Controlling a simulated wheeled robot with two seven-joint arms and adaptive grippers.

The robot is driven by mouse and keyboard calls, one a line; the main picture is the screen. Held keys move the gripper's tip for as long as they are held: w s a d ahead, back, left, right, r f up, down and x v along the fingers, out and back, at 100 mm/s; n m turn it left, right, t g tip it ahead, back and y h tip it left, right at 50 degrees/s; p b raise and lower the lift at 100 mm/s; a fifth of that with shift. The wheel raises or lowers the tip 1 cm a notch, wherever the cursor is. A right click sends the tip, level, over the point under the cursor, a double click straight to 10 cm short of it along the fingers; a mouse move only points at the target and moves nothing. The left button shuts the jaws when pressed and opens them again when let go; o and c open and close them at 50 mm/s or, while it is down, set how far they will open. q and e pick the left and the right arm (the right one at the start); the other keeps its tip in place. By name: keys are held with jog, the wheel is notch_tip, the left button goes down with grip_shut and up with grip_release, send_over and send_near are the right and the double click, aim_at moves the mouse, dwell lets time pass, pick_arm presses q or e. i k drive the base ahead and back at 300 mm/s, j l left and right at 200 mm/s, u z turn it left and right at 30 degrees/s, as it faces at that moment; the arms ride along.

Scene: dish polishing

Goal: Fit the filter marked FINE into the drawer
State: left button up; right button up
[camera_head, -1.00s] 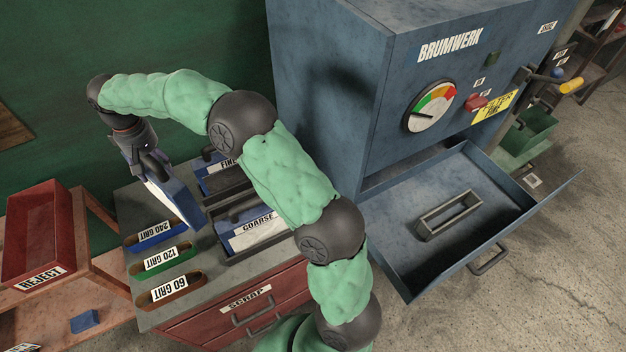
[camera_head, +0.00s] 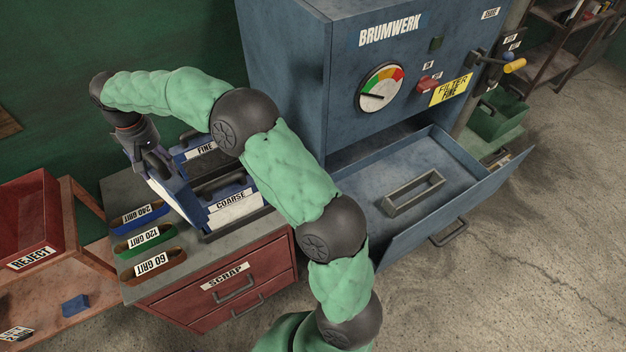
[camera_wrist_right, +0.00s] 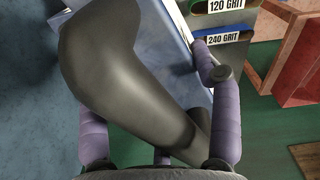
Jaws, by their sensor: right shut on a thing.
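My right gripper (camera_head: 152,163), on the arm curving in from below, is shut on a blue-edged filter panel (camera_head: 177,192). The panel is tilted, above the cabinet top and close to the left of the filter rack; no marking on it shows. The label FINE (camera_head: 204,150) shows at the back of the rack, partly behind my arm. A filter marked COARSE (camera_head: 235,207) stands in front. The drawer (camera_head: 463,205) of the blue BRUMWERK machine is pulled open, with a grey rectangular frame (camera_head: 414,193) inside. In the right wrist view, a large dark shape hides much of the grasp. My left gripper is out of view.
Bins marked 240 GRIT (camera_head: 143,214), 120 GRIT (camera_head: 148,240) and 60 GRIT (camera_head: 152,265) line the cabinet's left edge. A red SCRAP drawer (camera_head: 232,283) is below. A red REJECT tray (camera_head: 30,225) stands at left. A yellow FILTER FINE sign (camera_head: 451,90) is on the machine.

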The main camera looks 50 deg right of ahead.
aim_at(409, 190)
jog(key=k+z, duration=0.2)
jog(key=k, duration=0.5)
jog(key=k+l+z, duration=0.15)
jog(key=k, duration=0.6)
jog(key=k+z, duration=0.2)
jog(key=k, duration=0.25)
jog(key=k+l+z, duration=0.2)
jog(key=k, duration=0.25)
jog(key=i+l+u, duration=0.1)
jog(key=l+u, duration=0.15)
jog(key=l, duration=0.7)
jog(key=l+u, duration=0.25)
jog(key=l, duration=0.75)
jog(key=i, duration=0.05)
